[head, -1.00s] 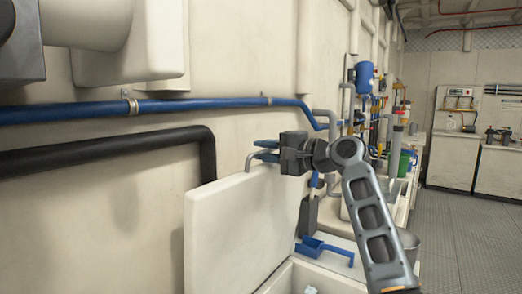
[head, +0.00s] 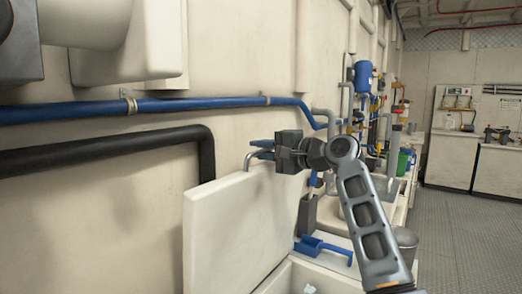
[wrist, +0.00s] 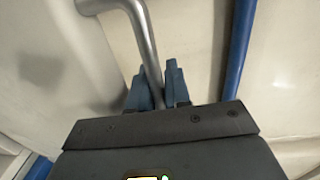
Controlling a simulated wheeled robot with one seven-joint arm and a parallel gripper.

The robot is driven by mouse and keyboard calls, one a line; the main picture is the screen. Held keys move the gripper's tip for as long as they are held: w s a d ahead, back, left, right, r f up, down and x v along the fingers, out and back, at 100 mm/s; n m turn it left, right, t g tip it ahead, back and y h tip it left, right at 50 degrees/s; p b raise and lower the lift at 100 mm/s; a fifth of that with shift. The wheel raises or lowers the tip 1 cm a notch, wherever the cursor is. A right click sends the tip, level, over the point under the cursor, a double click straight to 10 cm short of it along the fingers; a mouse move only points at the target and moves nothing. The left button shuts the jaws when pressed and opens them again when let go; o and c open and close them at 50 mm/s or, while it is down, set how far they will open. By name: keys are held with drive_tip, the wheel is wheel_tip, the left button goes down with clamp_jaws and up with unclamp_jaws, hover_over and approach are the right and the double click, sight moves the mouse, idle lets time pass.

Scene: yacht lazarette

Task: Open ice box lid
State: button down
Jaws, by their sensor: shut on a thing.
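The ice box lid (head: 232,232) is a thick cream panel. It stands raised, close to upright, near the wall in the head view. A bent metal handle (head: 252,158) sticks out at its top edge. The handle also shows in the wrist view (wrist: 142,30), running down between the blue fingers. My gripper (head: 262,149) is shut on this handle, with a finger on each side of it. The open ice box (head: 290,278) shows below the lid, with something pale inside, cut off by the frame's lower edge.
A blue pipe (head: 200,105) and a black pipe (head: 110,152) run along the wall behind the lid. A grey bucket (head: 404,243) stands right of my arm. The floor (head: 460,235) at right is clear.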

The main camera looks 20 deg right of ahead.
drive_tip(key=s+d+f+t+y+b, duration=0.2)
drive_tip(key=s+d+b, duration=0.3)
drive_tip(key=s, duration=0.5)
drive_tip(key=shift+d+f+t, duration=0.3)
drive_tip(key=shift+d+f, duration=0.05)
drive_tip(key=shift+d, duration=0.85)
drive_tip(key=c, duration=1.4)
unclamp_jaws()
drive_tip(key=shift+c, duration=0.2)
drive_tip(key=v, duration=0.7)
drive_tip(key=shift+s+d, duration=0.2)
drive_tip(key=shift+s, duration=0.1)
